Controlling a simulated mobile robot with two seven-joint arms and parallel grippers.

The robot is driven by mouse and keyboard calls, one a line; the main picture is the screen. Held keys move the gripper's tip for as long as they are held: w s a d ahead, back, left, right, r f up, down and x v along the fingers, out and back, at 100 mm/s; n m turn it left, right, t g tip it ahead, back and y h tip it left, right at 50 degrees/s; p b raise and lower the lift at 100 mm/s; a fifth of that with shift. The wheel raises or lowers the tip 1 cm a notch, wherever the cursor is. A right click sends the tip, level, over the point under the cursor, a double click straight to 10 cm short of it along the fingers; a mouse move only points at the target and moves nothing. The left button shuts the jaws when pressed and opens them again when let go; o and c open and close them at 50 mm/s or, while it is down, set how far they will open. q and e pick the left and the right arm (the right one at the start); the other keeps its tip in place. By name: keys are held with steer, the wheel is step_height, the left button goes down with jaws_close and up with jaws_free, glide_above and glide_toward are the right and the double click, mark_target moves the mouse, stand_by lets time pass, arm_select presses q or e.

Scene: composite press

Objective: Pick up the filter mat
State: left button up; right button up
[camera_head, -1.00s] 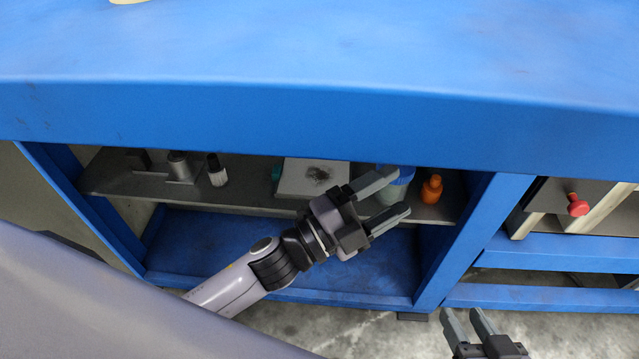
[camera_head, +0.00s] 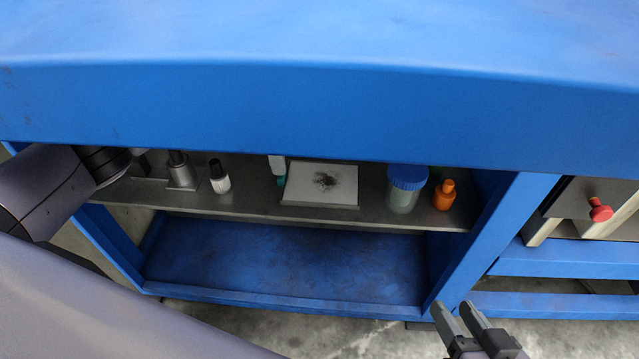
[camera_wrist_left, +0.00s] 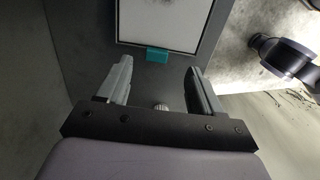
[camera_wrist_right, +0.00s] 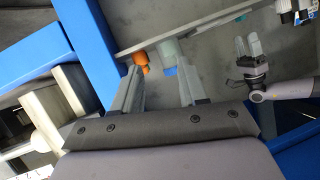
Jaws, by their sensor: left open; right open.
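The filter mat is a pale square with a dark smudge in its middle (camera_head: 322,185), on the grey shelf under the blue bench top. In the left wrist view the mat (camera_wrist_left: 160,25) is at the top, pale with a dark border and cut off by the frame. My left gripper (camera_wrist_left: 159,66) is open and empty, with its fingers pointing towards the mat's near edge and apart from it. In the head view its fingers are hidden behind the bench edge. My right gripper (camera_head: 461,312) is open and empty, low in front of the bench, away from the mat.
A teal piece (camera_wrist_left: 157,55) sits at the mat's edge. A blue-lidded jar (camera_head: 405,190) and an orange bottle (camera_head: 444,196) stand right of the mat. A white bottle with black cap (camera_head: 219,178) stands left. The bench's front edge (camera_head: 320,110) overhangs the shelf.

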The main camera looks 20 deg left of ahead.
mark_target(308, 184)
arm_select(q)
steer(key=shift+w+a+f, duration=0.1)
steer(key=shift+a+f, duration=0.1)
steer(key=shift+a, duration=0.25)
step_height(308, 184, down, 6)
steer(key=b, duration=0.3)
steer(key=shift+a+f, duration=0.15)
steer(key=shift+f, duration=0.05)
arm_select(e)
steer(key=shift+w+a+f+y, duration=0.15)
steer(key=shift+a+y, duration=0.25)
steer(key=shift+a, duration=0.2)
steer(key=shift+w+a+y, duration=0.15)
steer(key=shift+a+y, duration=0.25)
steer(key=shift+a, duration=0.15)
arm_select(q)
steer(key=shift+r, duration=0.1)
jaws_close()
